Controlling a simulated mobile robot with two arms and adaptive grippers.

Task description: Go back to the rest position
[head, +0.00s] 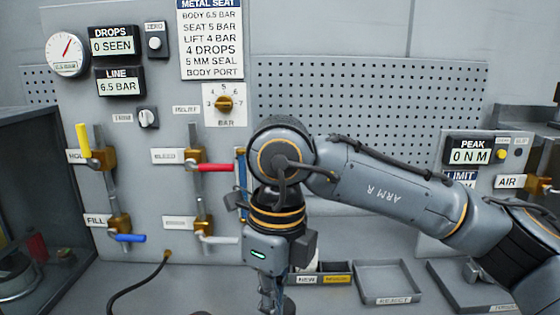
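My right arm, marked ARM R, comes in from the right and bends down in the middle of the head view. Its gripper (276,296) points down at the bottom edge, in front of the bench. The fingers are partly cut off by the frame, so I cannot tell whether they are open or shut or hold anything. My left gripper is not in view. The valve panel (85,215) stands behind, with a yellow lever (83,140), a red lever (215,168), a blue lever (130,238) and a white lever (219,240).
A regulator knob (224,103) and a pressure gauge (67,54) sit on the panel. A black hose (135,287) runs across the bench from a brass fitting. Trays (388,276) stand right of my gripper. A dark cabinet (40,200) is at the left, the PEAK display (469,151) at the right.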

